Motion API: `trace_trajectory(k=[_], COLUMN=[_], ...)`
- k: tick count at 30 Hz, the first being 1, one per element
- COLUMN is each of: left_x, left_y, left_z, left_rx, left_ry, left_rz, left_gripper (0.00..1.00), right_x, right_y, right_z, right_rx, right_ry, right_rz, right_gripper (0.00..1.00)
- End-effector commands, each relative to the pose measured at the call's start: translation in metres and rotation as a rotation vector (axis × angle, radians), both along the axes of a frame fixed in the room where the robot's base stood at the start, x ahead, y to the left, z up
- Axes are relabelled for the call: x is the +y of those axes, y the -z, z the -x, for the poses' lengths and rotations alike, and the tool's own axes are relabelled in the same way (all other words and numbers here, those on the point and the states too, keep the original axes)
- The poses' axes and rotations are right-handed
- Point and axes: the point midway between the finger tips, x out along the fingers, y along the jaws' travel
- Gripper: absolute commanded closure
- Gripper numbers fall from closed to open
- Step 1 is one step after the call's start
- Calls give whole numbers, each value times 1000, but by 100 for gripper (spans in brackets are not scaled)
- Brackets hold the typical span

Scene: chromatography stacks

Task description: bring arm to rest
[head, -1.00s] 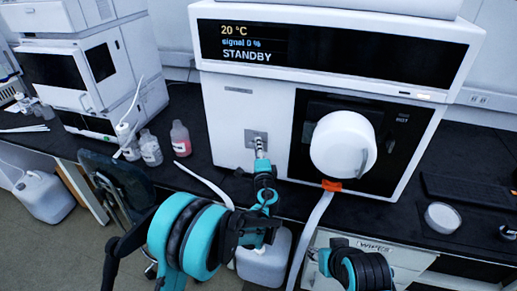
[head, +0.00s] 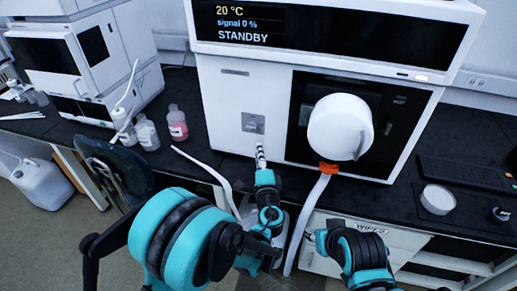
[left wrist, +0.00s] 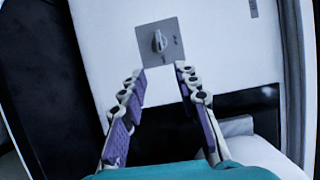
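My left gripper (head: 260,157) is in front of the white instrument (head: 226,110), just below a small grey switch plate (head: 253,123). In the left wrist view its two purple-padded fingers (left wrist: 160,72) stand apart with nothing between them. The plate with its knob (left wrist: 159,42) lies beyond the fingertips, with a gap. My right arm (head: 360,255) shows at the bottom right of the head view; its gripper cannot be made out.
The instrument's display reads 20 °C, signal 0 %, STANDBY. A round white door (head: 338,127) is right of the plate. Bottles (head: 177,123) stand on the black bench at left. A white hose (head: 306,220) hangs over the front edge. A dish (head: 437,199) and keyboard (head: 466,173) lie at right.

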Motion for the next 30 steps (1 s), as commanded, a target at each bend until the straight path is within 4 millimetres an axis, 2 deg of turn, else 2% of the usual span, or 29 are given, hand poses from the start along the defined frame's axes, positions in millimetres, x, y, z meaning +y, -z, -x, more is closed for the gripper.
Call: trace_trajectory(k=[13,16,20,23,27,30], left_x=[1,13,57,104,162,192], left_y=[0,-4,-13,-19,-19,-14], left_z=[0,0,5,20,57,91], left_rx=[1,20,93,176,293,372], left_ry=[-2,-23,-104,-196,-327,-413], left_rz=[2,32,150,297,520,682], left_gripper=[69,69,69,69,69,69], right_x=[0,0,0,0,0,0], right_y=[0,0,0,0,0,0], right_z=[0,0,0,0,0,0], right_rx=[0,0,0,0,0,0], right_ry=[0,0,0,0,0,0], right_rz=[0,0,0,0,0,0], right_gripper=[60,60,60,60,60,60])
